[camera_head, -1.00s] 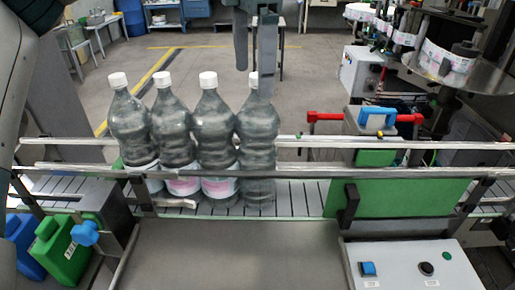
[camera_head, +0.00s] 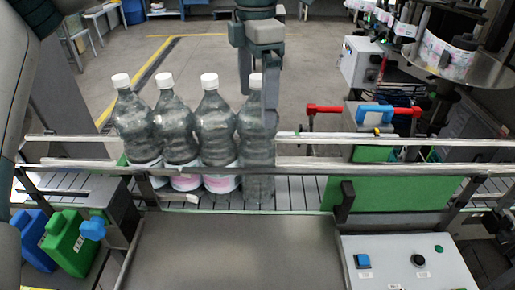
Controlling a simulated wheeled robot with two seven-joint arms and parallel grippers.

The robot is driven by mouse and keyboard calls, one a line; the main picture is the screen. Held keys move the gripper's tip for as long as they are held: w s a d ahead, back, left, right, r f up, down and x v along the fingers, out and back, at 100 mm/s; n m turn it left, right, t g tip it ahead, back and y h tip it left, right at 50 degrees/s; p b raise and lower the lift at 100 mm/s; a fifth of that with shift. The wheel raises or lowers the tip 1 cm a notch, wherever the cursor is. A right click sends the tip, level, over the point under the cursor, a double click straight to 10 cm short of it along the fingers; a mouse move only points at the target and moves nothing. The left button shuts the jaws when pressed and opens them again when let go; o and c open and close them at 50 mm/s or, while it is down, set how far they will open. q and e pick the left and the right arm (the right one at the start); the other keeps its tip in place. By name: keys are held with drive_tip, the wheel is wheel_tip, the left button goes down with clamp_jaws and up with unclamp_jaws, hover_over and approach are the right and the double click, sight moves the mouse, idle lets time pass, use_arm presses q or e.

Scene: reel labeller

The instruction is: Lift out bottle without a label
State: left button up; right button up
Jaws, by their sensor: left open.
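Several clear bottles with white caps stand upright in a row on the conveyor (camera_head: 297,192), between its rails. The three on the left, such as the bottle third from the left (camera_head: 215,135), carry white and pink labels low down. The rightmost bottle (camera_head: 256,150) shows no label. My left gripper (camera_head: 257,92) comes down from above and is open, with its fingers on either side of the rightmost bottle's cap and neck. One finger partly covers that cap. I cannot tell whether the fingers touch it. My right gripper is not in view.
Metal guide rails (camera_head: 400,143) run along the conveyor in front of and behind the bottles. A green plate (camera_head: 395,192) and a red-handled clamp (camera_head: 325,110) stand to the right. The labeller reel (camera_head: 447,58) is at the upper right. Green and blue jugs (camera_head: 70,243) sit at lower left.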

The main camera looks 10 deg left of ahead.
use_arm(q)
drive_tip(key=shift+f+p, duration=0.5)
drive_tip(key=shift+f, duration=0.9)
drive_tip(key=c, duration=2)
drive_tip(key=shift+r, duration=0.2)
drive_tip(key=shift+c, duration=0.8)
drive_tip(key=shift+w, duration=0.1)
drive_tip(key=shift+r, duration=0.1)
